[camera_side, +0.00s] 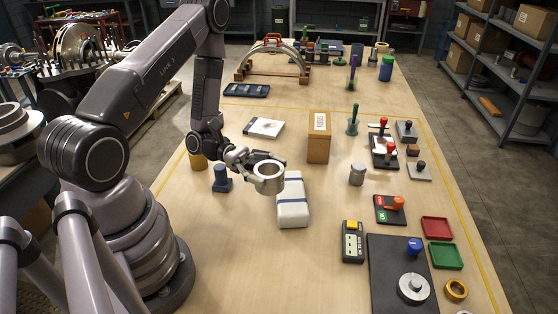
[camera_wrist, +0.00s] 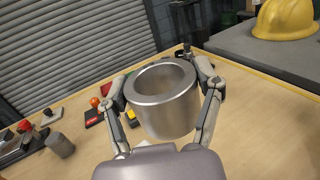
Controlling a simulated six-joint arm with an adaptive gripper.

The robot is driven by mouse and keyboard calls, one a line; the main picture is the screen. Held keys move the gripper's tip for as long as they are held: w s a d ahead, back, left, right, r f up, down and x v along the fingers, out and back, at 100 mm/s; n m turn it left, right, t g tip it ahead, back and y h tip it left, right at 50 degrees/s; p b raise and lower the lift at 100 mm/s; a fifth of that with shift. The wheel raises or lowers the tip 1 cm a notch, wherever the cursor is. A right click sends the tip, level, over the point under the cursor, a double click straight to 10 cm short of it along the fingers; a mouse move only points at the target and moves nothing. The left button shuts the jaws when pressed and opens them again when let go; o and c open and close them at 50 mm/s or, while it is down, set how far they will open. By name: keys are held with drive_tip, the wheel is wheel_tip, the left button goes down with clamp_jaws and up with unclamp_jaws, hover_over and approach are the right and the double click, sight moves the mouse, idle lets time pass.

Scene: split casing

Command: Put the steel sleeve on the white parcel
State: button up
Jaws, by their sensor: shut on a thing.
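The steel sleeve (camera_side: 269,180) is a short, wide metal ring, held upright with its opening facing up. My gripper (camera_side: 262,166) is shut on it, one finger on each side. In the wrist view the sleeve (camera_wrist: 163,100) fills the middle between the fingers of my gripper (camera_wrist: 162,92). The white parcel (camera_side: 293,205) is a pale block with a blue band, lying on the table. In the side view the sleeve overlaps the parcel's left edge and appears above the table. I cannot tell whether it touches the parcel. In the wrist view the parcel is mostly hidden behind the sleeve.
A cardboard box (camera_side: 318,140) stands behind the parcel. A blue stamp-like piece (camera_side: 221,179) is to the left, and a grey cylinder (camera_side: 357,174) to the right. A yellow-buttoned handset (camera_side: 353,242) lies at the front right. The table left of the parcel's front is clear.

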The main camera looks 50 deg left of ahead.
drive_tip(key=s+a+r+t, duration=0.1)
drive_tip(key=a+r, duration=0.1)
drive_tip(key=a, duration=0.4)
hover_over(292, 183)
drive_tip(key=shift+n+y, duration=0.4)
drive_tip(key=f, duration=0.8)
drive_tip(key=shift+s+f, duration=0.35)
drive_tip(key=shift+s, duration=0.05)
drive_tip(key=shift+w+f, duration=0.15)
drive_tip(key=shift+f, duration=0.05)
drive_tip(key=shift+w+f, duration=0.15)
drive_tip(key=shift+f, duration=0.75)
drive_tip(key=shift+w+f, duration=0.15)
drive_tip(key=shift+f, duration=0.75)
drive_tip(key=shift+f, duration=0.1)
drive_tip(key=o, duration=1.2)
drive_tip(key=shift+o, duration=0.2)
